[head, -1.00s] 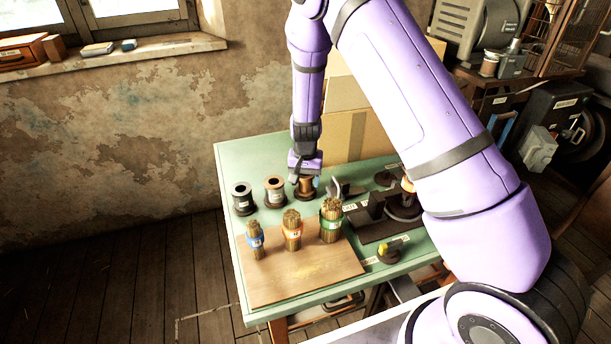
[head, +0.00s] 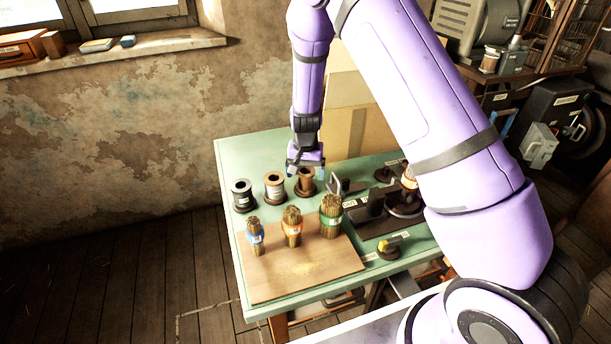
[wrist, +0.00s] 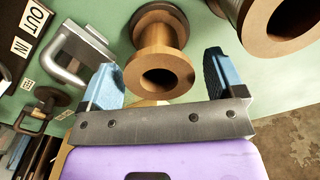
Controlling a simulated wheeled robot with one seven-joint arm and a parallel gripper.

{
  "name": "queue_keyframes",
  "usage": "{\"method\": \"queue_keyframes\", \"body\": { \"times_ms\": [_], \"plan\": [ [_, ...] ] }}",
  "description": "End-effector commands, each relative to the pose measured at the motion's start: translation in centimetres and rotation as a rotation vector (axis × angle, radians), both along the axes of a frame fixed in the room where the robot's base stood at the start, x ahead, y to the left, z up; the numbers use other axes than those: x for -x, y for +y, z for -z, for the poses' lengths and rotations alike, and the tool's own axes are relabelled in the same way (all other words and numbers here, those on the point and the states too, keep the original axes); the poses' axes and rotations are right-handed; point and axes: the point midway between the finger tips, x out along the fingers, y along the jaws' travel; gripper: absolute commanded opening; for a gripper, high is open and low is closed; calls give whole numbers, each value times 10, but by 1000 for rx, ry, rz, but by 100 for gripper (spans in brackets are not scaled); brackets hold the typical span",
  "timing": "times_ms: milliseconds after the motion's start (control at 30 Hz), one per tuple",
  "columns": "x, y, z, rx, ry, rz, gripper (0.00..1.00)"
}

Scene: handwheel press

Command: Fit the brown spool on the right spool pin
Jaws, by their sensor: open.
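The brown spool (head: 306,182) stands upright on the green table, at the right end of a row of spools. In the wrist view the same spool (wrist: 160,48) shows its flange and centre hole between and beyond the blue finger pads. My gripper (head: 305,170) is open and empty just above it; in the wrist view its two fingers (wrist: 160,78) are spread and do not appear to hold the spool. A dark round base (head: 386,176) at the back right of the table may be a spool pin; my arm hides part of that area.
A copper-toned spool (head: 275,189) and a dark spool (head: 243,197) stand close to the left. Tied bundles (head: 292,228) stand on a wooden board (head: 310,275) in front. A metal bracket (wrist: 75,55) and a cardboard box (head: 360,125) are nearby.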

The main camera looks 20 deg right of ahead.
Motion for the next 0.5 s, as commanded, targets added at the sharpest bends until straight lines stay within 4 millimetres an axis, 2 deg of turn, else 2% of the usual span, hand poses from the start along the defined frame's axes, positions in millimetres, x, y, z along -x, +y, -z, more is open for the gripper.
{"method": "queue_keyframes", "body": {
  "times_ms": [300,500],
  "plan": [
    [0,1,-60,-1,-3,-1,88],
    [0,1,-84,-1,0,-1,88]
  ]
}}
